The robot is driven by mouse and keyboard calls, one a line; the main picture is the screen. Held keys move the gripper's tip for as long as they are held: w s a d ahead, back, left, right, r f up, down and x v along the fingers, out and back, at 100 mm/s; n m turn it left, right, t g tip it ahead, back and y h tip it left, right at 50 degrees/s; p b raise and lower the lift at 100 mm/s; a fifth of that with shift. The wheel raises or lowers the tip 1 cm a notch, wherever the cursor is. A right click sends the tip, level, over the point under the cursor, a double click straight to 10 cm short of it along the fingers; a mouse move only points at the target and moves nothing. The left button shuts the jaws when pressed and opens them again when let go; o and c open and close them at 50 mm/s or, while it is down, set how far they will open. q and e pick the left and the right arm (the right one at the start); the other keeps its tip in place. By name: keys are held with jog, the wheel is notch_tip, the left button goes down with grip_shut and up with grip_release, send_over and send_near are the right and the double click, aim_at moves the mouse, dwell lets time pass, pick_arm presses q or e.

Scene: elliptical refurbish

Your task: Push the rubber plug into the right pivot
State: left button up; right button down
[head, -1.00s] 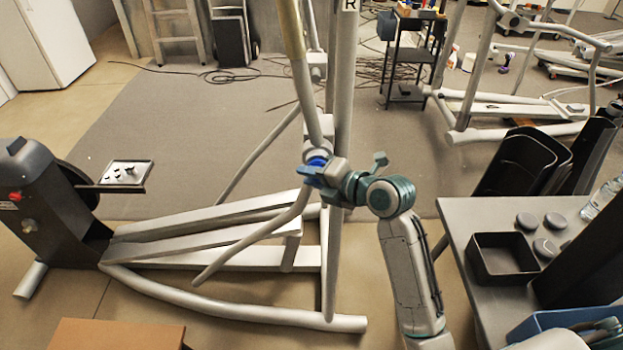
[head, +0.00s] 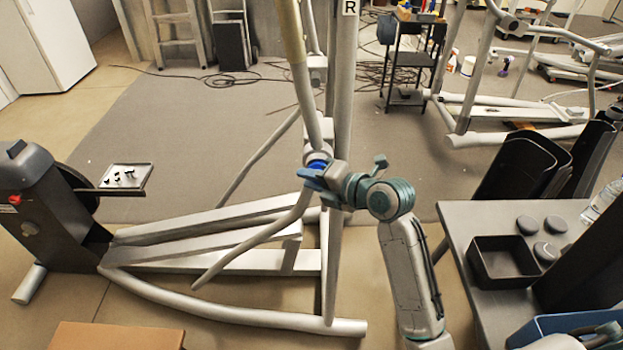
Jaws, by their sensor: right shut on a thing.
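The right pivot (head: 317,157) is the grey joint with a blue ring at the foot of the long swing arm, near the middle of the head view. My right gripper (head: 314,180) reaches in from the right, with its blue fingers just below and in front of the pivot. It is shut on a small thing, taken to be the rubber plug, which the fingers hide. I cannot tell whether the plug touches the pivot or sits in it. My left gripper is out of view.
A grey table (head: 470,217) at the right holds a black open box (head: 480,262), dark round discs (head: 527,224) and a bottle. A tray (head: 140,170) with small dark parts is at the left. The elliptical's rails (head: 220,312) fill the floor below the pivot.

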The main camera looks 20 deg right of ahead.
jog(key=shift+w+d, duration=0.1)
jog(key=shift+w, duration=0.35)
dwell(0.3)
jog(key=c, duration=1.2)
grip_release()
jog(key=shift+o, duration=0.2)
jog(key=v, duration=1)
jog(key=shift+s+d+p, duration=0.2)
jog(key=shift+s+p, duration=0.15)
